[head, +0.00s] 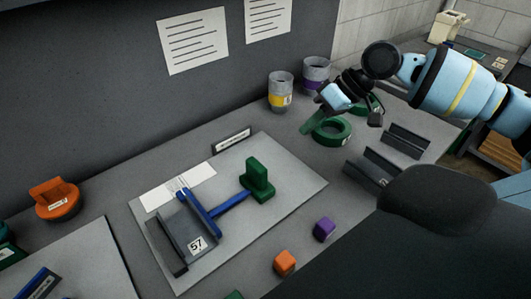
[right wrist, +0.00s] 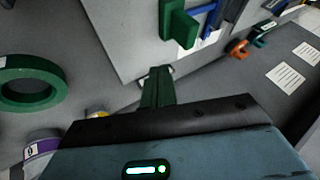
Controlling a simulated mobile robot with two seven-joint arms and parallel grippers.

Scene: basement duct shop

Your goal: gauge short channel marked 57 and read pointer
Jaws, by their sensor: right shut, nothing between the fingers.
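The short grey channel marked 57 (head: 172,243) lies on a light grey board (head: 285,165), its number label facing up. A blue gauge bar (head: 200,213) lies along the channel's right side; I cannot tell if they touch. A blue rod (head: 230,202) runs from it to a green upright block (head: 258,180). A white card with fine marks (head: 165,195) lies behind the channel; the pointer reading is too small to tell. My right gripper (head: 309,125) is shut and empty, above the bench behind the board, beside a green ring (head: 334,131). The green block also shows in the right wrist view (right wrist: 176,25).
Two cups, yellow-banded (head: 281,92) and purple-banded (head: 315,75), stand behind my right gripper. Grey channels (head: 407,140) lie to the right. An orange cube (head: 285,262) and a purple cube (head: 324,229) sit in front of the board. An orange object (head: 54,199) stands left.

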